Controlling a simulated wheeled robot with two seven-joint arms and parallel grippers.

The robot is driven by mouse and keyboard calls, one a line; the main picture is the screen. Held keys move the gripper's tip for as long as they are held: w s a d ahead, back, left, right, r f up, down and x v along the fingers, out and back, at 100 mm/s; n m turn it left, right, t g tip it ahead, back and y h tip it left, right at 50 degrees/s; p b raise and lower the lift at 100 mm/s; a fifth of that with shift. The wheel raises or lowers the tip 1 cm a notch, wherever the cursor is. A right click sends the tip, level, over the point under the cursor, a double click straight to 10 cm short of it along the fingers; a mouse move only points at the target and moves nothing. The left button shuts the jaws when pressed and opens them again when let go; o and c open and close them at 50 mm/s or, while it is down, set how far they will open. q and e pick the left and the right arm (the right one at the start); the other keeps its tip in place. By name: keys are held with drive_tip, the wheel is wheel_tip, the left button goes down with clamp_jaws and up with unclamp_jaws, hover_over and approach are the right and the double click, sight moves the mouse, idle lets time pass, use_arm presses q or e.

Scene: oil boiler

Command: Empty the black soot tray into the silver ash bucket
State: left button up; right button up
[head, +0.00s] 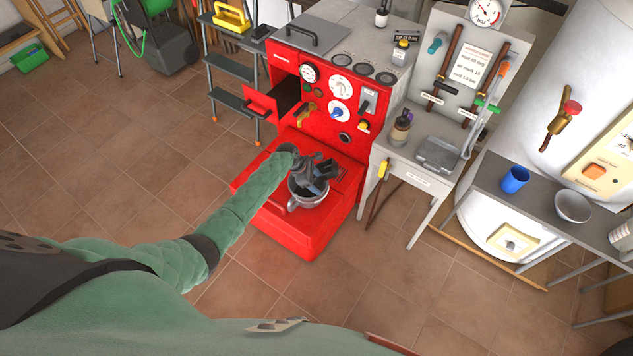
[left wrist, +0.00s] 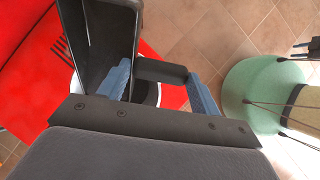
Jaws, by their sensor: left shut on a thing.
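The silver ash bucket (head: 309,201) stands on the red ledge at the front of the boiler, its handle at the left. My left gripper (head: 318,175) is over the bucket. In the left wrist view its blue fingers (left wrist: 160,84) are shut on the handle of the black soot tray (left wrist: 98,40). The tray extends away from the handle and looks tilted over the bucket, whose rim (left wrist: 152,94) shows partly behind it. In the head view the hand hides much of the tray. I cannot tell whether soot remains in it. My right gripper is not in view.
The red boiler (head: 345,120) has an open drawer-like compartment (head: 272,103) at the left. A grey bench (head: 408,165) with a bottle and a metal box stands at its right. A table with a blue cup (head: 515,180) is further right. The tiled floor in front is clear.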

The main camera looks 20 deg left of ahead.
use_arm(q)
drive_tip(key=shift+a+h, duration=0.15)
drive_tip(key=shift+h, duration=0.15)
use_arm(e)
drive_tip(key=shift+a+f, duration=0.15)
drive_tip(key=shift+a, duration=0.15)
use_arm(q)
drive_tip(key=shift+s+a+h+b, duration=0.1)
drive_tip(key=shift+a+h+b, duration=0.1)
drive_tip(key=shift+h+b, duration=0.2)
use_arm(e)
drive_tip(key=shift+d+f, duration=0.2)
use_arm(q)
drive_tip(key=shift+r, duration=0.1)
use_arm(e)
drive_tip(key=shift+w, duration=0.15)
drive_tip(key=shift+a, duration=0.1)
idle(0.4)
use_arm(q)
drive_tip(key=shift+a+h, duration=0.15)
drive_tip(key=shift+h, duration=0.15)
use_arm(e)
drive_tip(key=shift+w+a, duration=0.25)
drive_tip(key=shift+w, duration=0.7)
use_arm(q)
drive_tip(key=shift+a, duration=0.1)
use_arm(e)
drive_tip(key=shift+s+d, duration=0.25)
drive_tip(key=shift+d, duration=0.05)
